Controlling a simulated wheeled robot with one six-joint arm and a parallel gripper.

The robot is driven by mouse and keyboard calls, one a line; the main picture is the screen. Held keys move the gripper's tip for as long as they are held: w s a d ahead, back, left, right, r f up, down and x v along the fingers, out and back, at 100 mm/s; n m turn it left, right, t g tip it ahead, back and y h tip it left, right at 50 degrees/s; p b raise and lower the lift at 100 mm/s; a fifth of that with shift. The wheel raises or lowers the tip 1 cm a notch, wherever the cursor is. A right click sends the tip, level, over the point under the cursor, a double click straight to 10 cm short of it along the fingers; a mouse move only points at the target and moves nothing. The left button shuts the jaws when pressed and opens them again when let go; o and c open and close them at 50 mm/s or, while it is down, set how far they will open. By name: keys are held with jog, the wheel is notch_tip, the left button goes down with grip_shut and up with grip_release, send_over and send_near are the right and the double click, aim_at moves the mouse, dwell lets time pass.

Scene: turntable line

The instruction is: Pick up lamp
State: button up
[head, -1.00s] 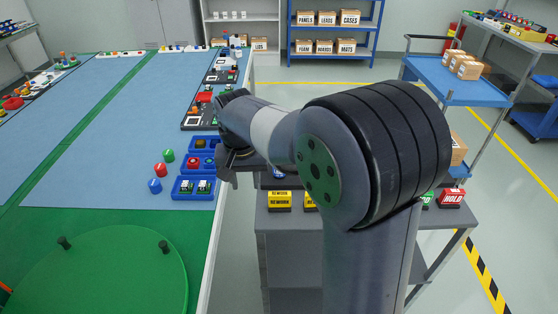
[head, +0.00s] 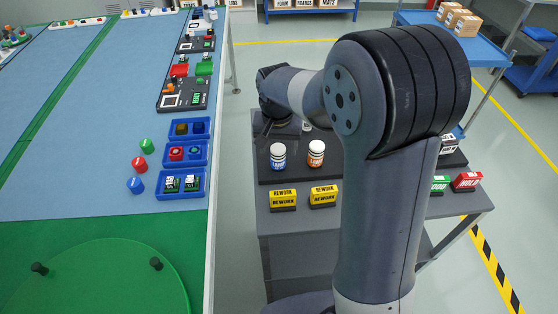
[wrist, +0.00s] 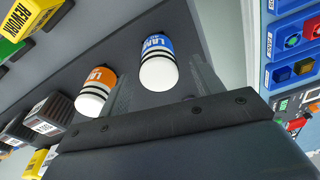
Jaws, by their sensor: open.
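Two lamps with white domes and dark bands stand on the dark mat of the grey cart in the head view: a blue lamp (head: 278,155) and an orange lamp (head: 316,153) to its right. In the wrist view, the blue lamp (wrist: 158,62) is near the upper middle and the orange lamp (wrist: 96,92) is left of it. My gripper (head: 265,128) is open and empty behind the blue lamp in the head view, partly hidden by its own wrist. Its exact gap to the lamps is hard to tell.
Yellow rework blocks (head: 283,198) stand at the cart's front edge. A red hold block (head: 466,180) is at its right. Left of the cart, across a gap, the blue-topped table holds blue trays (head: 205,184) and a green turntable (head: 100,285). Dark labelled blocks (wrist: 48,118) stand beyond the orange lamp.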

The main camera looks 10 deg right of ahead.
aim_at(278, 158)
notch_tip(278, 158, down, 5)
jog(key=shift+r, duration=0.1)
jog(key=c, duration=1.1)
